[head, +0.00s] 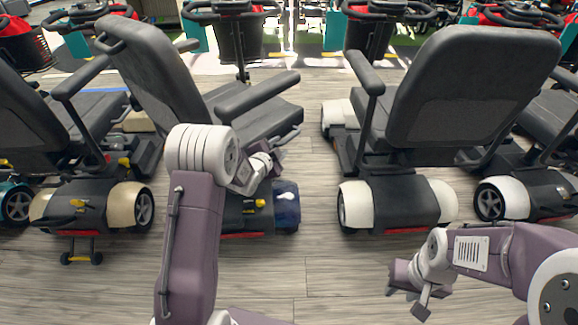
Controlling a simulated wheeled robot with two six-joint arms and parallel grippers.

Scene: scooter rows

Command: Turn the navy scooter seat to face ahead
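The navy scooter (286,203) stands left of centre, with a dark blue rear fender on its right side. Its grey seat (155,75) is turned askew: the backrest is at the left and the cushion and armrest point toward the right and away. My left gripper (272,160) is at the seat's near right side, below the armrest (257,97). My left arm hides part of the scooter's rear, and I cannot tell whether the fingers touch the seat or are open. My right gripper (407,292) is low over the floor at the right, open and empty.
A white-fendered scooter (399,205) stands to the right, its seat back facing me. A cream-fendered scooter (100,205) stands close on the left. More scooters line the far row. The wooden floor (318,265) is clear in front and between the two middle scooters.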

